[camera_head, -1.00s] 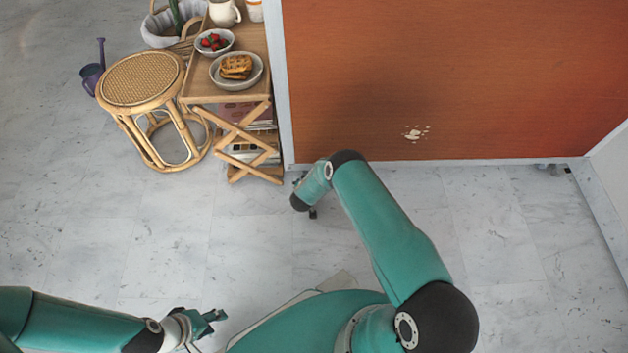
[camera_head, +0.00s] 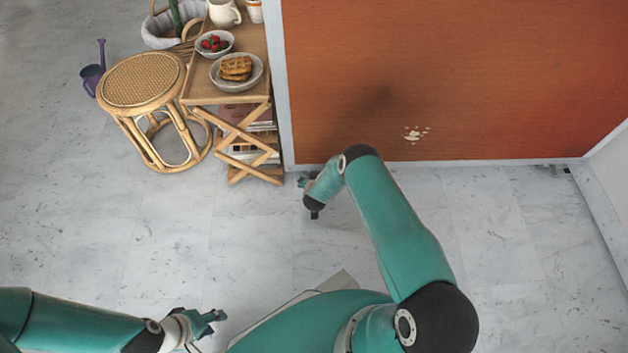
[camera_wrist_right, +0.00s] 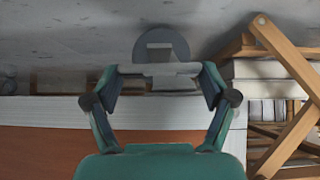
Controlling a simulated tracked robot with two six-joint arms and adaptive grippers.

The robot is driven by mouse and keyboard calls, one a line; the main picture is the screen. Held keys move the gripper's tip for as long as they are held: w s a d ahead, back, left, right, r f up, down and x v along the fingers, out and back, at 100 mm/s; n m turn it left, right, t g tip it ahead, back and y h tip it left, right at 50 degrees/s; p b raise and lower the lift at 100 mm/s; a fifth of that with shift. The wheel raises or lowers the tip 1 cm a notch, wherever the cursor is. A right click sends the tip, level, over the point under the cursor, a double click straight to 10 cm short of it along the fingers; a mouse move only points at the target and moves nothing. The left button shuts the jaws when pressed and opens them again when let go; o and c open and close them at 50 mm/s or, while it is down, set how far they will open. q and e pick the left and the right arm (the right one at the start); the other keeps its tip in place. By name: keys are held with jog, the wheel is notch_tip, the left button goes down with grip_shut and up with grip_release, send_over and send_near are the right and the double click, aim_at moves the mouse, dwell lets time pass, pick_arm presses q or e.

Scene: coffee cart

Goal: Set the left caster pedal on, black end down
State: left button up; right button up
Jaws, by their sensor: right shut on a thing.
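My right gripper (camera_wrist_right: 160,82) is low at the cart's left front corner. In the right wrist view, which shows the floor at the top, it is shut on a light grey bar, the left caster pedal (camera_wrist_right: 160,69), lying across between the fingertips. A dark grey rounded part (camera_wrist_right: 160,42) shows just beyond the bar. I cannot make out the pedal's black end or its tilt.
The cart's red-brown panel (camera_head: 450,80) with a pale frame stands ahead. A wooden folding tray table (camera_head: 195,88) with bowls stands close by its left edge, and its crossed legs are near my right gripper. A rattan stool (camera_head: 140,80) is farther left. The floor in front is clear.

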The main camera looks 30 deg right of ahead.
jog(key=shift+s+d+m+t+y+b, duration=0.1)
jog(key=shift+d+m+t+y+b, duration=0.1)
jog(key=shift+m+t+y, duration=0.25)
jog(key=shift+d+m+t+y+b, duration=0.15)
jog(key=shift+t+y+b, duration=0.1)
jog(key=shift+y, duration=0.3)
jog(key=shift+a, duration=0.1)
jog(key=o, duration=1)
jog(key=v, duration=1.2)
